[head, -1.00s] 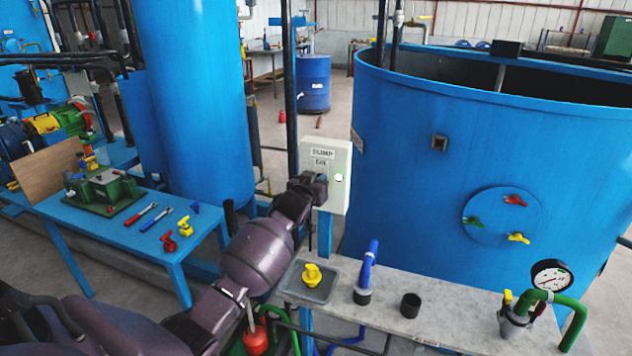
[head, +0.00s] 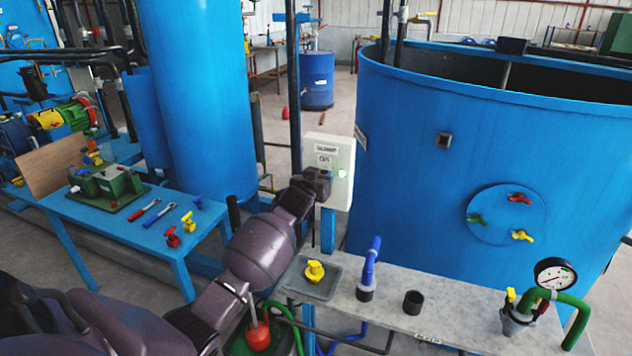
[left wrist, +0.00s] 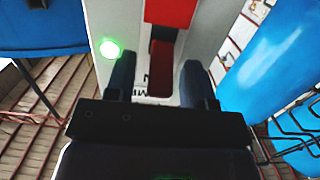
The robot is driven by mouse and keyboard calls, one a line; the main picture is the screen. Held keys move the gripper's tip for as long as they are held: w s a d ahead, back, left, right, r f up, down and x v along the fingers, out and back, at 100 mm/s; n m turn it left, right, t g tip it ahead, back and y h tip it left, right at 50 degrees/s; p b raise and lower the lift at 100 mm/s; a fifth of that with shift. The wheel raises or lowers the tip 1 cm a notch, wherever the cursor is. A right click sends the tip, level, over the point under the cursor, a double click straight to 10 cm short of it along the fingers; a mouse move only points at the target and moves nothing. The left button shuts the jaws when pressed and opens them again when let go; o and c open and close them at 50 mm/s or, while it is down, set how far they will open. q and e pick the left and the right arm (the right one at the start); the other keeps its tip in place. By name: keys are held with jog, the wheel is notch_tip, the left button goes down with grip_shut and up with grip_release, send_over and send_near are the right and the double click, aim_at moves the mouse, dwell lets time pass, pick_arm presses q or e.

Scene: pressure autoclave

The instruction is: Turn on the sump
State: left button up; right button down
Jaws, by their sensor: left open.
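The sump switch box (head: 343,190), pale grey with a SUMP label and an ON label below it, stands beside the big blue tank. A green lamp (head: 342,173) glows on its front; it also shows in the left wrist view (left wrist: 109,50). My left gripper (head: 326,174) is at the box front, just left of the lamp. In the left wrist view my left gripper (left wrist: 158,82) is open, its two dark fingers on either side of a red switch lever (left wrist: 161,65) below a red block (left wrist: 170,12). Contact with the lever cannot be told. My right gripper is out of view.
A blue table (head: 85,222) with tools and valve handles is at the left. A grey bench (head: 440,320) with a tray, pipe fittings and a pressure gauge (head: 554,275) lies in front of the blue tank (head: 400,150). A black post rises behind the box.

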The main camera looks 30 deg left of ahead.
pick_arm(q)
jog(key=b+v, duration=0.1)
jog(key=v, duration=0.9)
jog(key=shift+s, duration=0.35)
jog(key=shift+d, duration=0.15)
